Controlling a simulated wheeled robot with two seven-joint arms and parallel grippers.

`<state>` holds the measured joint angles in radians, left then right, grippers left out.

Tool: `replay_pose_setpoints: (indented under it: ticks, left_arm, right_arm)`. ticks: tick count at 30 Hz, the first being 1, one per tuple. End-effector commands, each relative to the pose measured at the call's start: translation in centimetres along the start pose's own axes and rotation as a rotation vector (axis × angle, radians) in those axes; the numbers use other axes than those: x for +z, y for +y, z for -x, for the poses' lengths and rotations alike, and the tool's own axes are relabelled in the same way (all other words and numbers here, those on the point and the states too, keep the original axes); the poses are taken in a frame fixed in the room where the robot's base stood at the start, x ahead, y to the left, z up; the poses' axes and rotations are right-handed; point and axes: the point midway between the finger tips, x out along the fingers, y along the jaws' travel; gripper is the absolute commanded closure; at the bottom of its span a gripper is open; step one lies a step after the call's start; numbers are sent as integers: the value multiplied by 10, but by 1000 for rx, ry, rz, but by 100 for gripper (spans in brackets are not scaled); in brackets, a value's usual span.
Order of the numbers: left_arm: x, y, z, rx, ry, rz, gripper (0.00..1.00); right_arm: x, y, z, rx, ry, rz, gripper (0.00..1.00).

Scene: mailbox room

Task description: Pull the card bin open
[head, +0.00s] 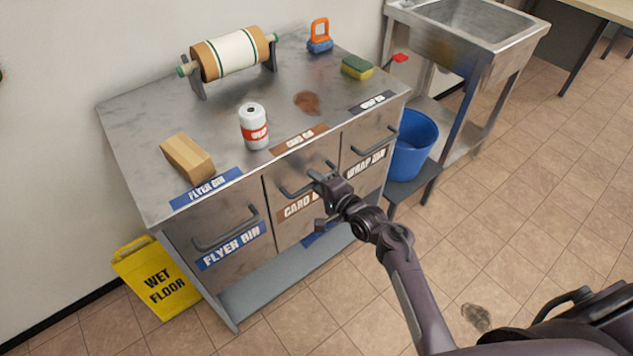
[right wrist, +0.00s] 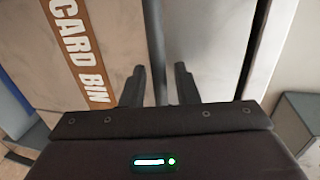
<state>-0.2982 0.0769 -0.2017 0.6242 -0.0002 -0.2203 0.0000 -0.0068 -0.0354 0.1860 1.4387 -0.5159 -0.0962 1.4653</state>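The card bin (head: 285,222) is the middle of three metal bin fronts in the cabinet, with a brown "CARD BIN" label, which also shows in the right wrist view (right wrist: 78,48). Its front looks flush with its neighbours. Its grey bar handle (head: 292,191) sits above the label. My right gripper (head: 319,198) is at this handle, partly covering the label. In the right wrist view the handle bar (right wrist: 156,45) runs between the two parted fingers, with gaps visible beside it. My left gripper is in neither view.
The flyer bin (head: 222,259) is on the left and the wrap bin (head: 370,148) on the right. A yellow wet-floor sign (head: 158,280) and a blue bucket (head: 413,147) flank the cabinet. The front floor is largely clear.

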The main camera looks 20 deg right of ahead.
Motion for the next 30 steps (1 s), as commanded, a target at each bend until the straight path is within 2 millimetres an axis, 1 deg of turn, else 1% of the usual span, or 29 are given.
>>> replay_pose_setpoints:
  ticks: [1,6,15,17,20,23,26,29,30]
  left_arm:
    - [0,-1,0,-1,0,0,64]
    - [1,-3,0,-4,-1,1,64]
    - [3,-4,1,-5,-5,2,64]
    - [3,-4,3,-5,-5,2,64]
    - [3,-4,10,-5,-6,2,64]
    - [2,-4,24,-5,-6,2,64]
    - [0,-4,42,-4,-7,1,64]
    - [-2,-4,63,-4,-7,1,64]
    - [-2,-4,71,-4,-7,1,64]
  right_arm:
    - [0,0,0,0,0,0,79]
    - [0,0,0,0,0,0,100]
    - [0,0,1,1,0,0,100]
    - [0,0,3,2,0,0,100]
    - [0,0,12,3,-1,-1,100]
    - [1,2,28,5,-2,-2,100]
    - [1,5,52,9,-1,-4,100]
    - [0,10,83,11,-1,-3,100]
    - [1,12,96,11,-2,-3,100]
